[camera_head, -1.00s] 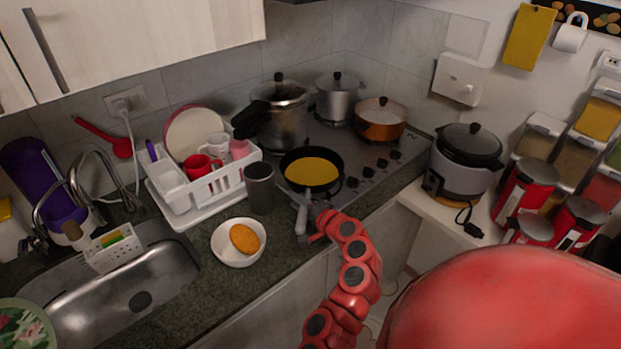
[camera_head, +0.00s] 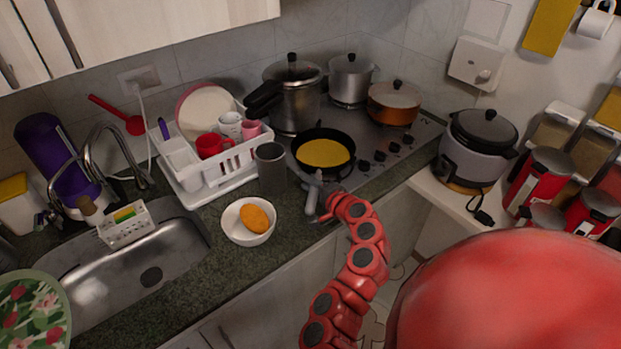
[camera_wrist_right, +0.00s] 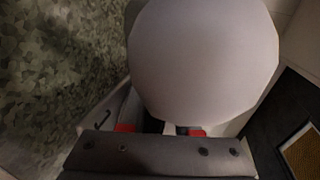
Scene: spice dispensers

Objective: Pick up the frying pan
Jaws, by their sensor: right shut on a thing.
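The black frying pan (camera_head: 351,166) sits on the front left of the cooktop, with a flat yellow layer inside it. Its handle (camera_head: 318,181) points toward the counter's front edge. My right gripper (camera_head: 316,196) is at the handle, shut on it. In the right wrist view a large pale rounded shape (camera_wrist_right: 205,55) fills the middle, close to the lens, and hides most of the jaws; I cannot tell for sure what it is. I cannot tell whether the pan's base is clear of the cooktop. My left gripper is not in view.
A dark grey cup (camera_head: 271,170) stands just left of the pan, and a white bowl (camera_head: 238,234) with an orange oval item is nearer. A pressure cooker (camera_head: 292,100), a steel pot (camera_head: 350,82) and a copper pan (camera_head: 393,108) stand behind. A dish rack (camera_head: 228,165) is left.

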